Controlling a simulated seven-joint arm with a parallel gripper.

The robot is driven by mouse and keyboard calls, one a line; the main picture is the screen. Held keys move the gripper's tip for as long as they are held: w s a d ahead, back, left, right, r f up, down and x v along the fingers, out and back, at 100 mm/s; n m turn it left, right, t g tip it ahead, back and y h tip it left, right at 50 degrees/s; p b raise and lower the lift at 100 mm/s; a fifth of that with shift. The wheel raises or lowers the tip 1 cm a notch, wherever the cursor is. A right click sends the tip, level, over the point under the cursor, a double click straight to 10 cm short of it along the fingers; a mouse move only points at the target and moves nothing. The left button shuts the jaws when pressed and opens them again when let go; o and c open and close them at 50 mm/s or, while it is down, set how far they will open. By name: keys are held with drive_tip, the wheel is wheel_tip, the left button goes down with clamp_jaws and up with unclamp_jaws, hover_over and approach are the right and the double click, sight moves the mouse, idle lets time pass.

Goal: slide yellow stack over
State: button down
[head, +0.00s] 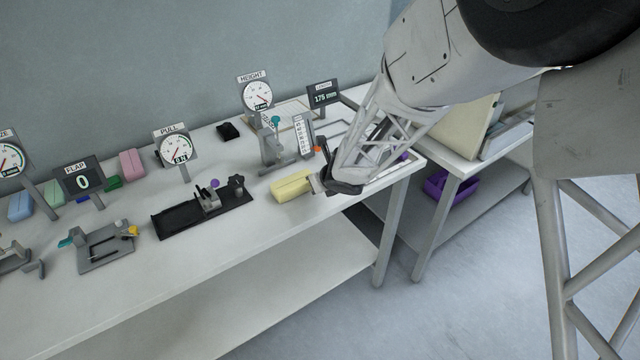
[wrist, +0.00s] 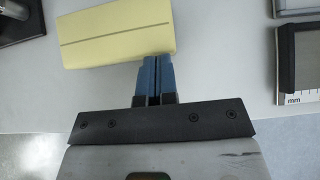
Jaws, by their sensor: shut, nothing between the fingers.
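The yellow stack (head: 292,186) is a pale yellow block lying on the white table near its front edge, to the right of the black plate. In the wrist view the yellow stack (wrist: 118,32) has a dark line along its top and lies just beyond my fingertips. My gripper (head: 322,183) is at the right end of the stack in the head view. Its blue fingers (wrist: 156,72) are closed together with nothing between them. The fingertips are at the near side of the stack in the wrist view, touching or nearly touching it.
A black plate (head: 190,218) with a small fixture lies left of the stack. A grey height gauge stand (head: 278,150) is behind it. In the wrist view, a dark tray with a millimetre scale (wrist: 300,62) is at right. Bare table lies between stack and tray.

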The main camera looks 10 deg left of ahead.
sight(307, 174)
idle(0.3)
drive_tip(key=w+a, duration=0.6)
idle(0.4)
drive_tip(key=shift+s+d, duration=0.1)
drive_tip(key=shift+s+d, duration=1.25)
drive_tip(key=shift+s, duration=0.05)
drive_tip(key=v, duration=1)
drive_tip(key=shift+a, duration=0.1)
